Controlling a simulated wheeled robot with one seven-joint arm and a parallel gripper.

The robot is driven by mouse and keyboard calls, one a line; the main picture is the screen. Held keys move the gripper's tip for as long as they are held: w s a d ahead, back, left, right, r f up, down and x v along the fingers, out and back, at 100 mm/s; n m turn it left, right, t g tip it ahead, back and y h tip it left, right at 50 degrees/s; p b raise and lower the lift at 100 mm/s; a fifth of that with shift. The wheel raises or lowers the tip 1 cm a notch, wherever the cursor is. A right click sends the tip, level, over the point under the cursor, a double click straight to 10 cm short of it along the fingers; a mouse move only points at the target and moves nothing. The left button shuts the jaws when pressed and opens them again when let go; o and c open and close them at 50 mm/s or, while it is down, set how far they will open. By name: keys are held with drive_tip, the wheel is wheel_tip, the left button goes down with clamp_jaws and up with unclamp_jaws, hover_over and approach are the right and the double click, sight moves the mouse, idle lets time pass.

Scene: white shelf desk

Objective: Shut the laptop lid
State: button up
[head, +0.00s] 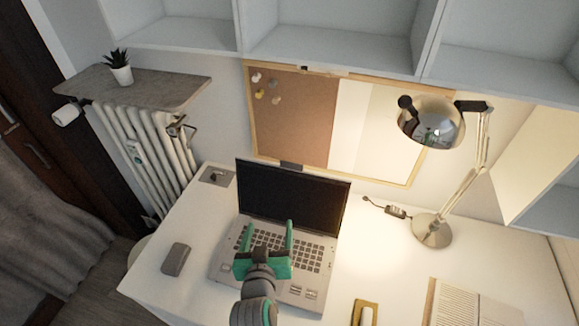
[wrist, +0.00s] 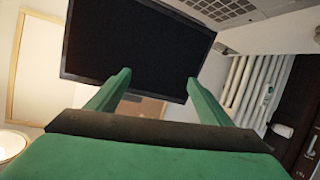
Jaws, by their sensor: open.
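The laptop (head: 226,262) stands open on the white desk, with its keyboard facing up. Its dark screen lid (head: 292,196) is raised and leans back a little. My gripper (head: 268,238) is open and empty, over the keyboard and in front of the lid. Its green fingers point toward the lid and hide part of the keyboard. In the wrist view the lid's black screen (wrist: 135,45) lies beyond the two spread fingers (wrist: 158,82). I cannot tell how wide the space between the fingertips and the lid is.
A metal desk lamp (head: 432,230) stands to the right of the laptop. A grey box-like object (head: 176,259) lies to its left. An open book (head: 470,305) and a yellow item (head: 364,312) are at the front right. Shelves (head: 330,45) hang above the desk.

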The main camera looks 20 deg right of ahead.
sight(291, 164)
drive_tip(key=w+d+r+m+g+h, duration=0.1)
drive_tip(key=w+d+r+m, duration=0.15)
drive_tip(key=r, duration=0.35)
drive_tip(key=w+d+r+m+g+h, duration=0.1)
drive_tip(key=w+d+r+m+h, duration=0.15)
drive_tip(key=r, duration=0.35)
drive_tip(key=shift+n+y, duration=0.3)
drive_tip(key=shift+y, duration=0.25)
drive_tip(key=x, duration=1)
drive_tip(key=shift+w, duration=0.3)
drive_tip(key=shift+r, duration=0.1)
drive_tip(key=shift+c, duration=0.5)
